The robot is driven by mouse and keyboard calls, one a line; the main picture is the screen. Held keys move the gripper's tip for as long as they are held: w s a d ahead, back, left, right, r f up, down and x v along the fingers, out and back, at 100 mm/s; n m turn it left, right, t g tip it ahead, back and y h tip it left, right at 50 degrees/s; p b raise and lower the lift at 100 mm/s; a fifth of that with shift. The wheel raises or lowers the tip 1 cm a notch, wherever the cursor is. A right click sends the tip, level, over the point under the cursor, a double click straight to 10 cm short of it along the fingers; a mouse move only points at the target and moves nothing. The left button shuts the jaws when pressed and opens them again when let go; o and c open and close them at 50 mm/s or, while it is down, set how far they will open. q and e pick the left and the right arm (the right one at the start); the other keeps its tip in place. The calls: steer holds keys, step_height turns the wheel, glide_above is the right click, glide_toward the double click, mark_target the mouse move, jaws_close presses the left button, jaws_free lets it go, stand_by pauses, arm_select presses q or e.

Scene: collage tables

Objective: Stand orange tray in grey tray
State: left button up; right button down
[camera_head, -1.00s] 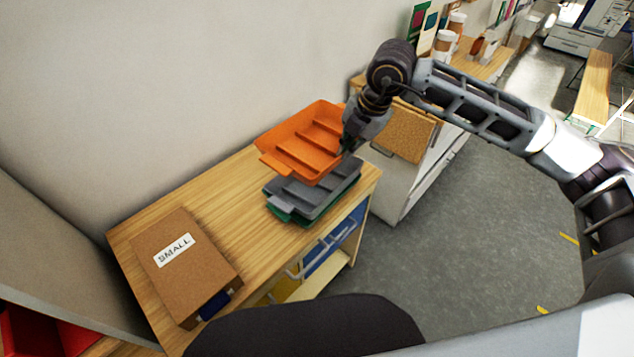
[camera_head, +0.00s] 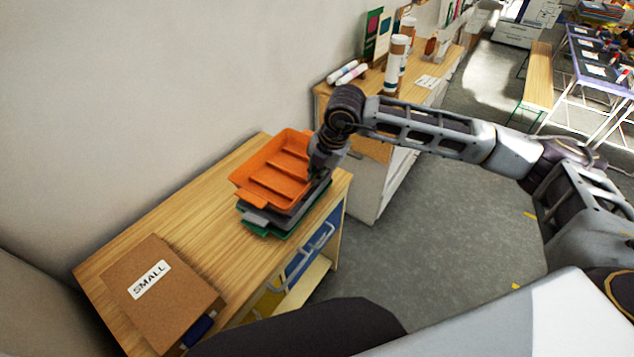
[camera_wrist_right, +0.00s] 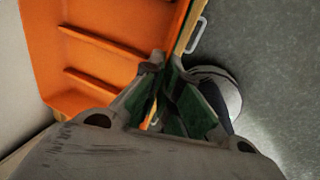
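The orange tray (camera_head: 277,183), with raised ribs across its floor, is directly over the grey tray (camera_head: 257,216). The grey tray sits on a green tray (camera_head: 262,231) on the wooden table and is mostly covered. My right gripper (camera_head: 316,176) is at the orange tray's right edge. In the right wrist view my right gripper (camera_wrist_right: 163,62) has its fingers close together on the rim of the orange tray (camera_wrist_right: 105,35). My left gripper is not in view.
A brown box labelled SMALL (camera_head: 162,292) stands at the near left of the wooden table (camera_head: 195,220). The wall is close behind the trays. A cabinet (camera_head: 372,180) stands beyond the table, under my right arm. Bare wood lies between box and trays.

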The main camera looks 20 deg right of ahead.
steer(key=shift+f+p, duration=0.35)
steer(key=shift+f, duration=1.5)
steer(key=c, duration=1.6)
jaws_free()
steer(key=shift+c, duration=0.2)
steer(key=shift+r, duration=0.1)
steer(key=b+v, duration=0.1)
steer(key=v, duration=1)
steer(key=shift+s+r+b, duration=0.15)
steer(key=shift+r+b, duration=0.2)
steer(key=shift+r, duration=0.05)
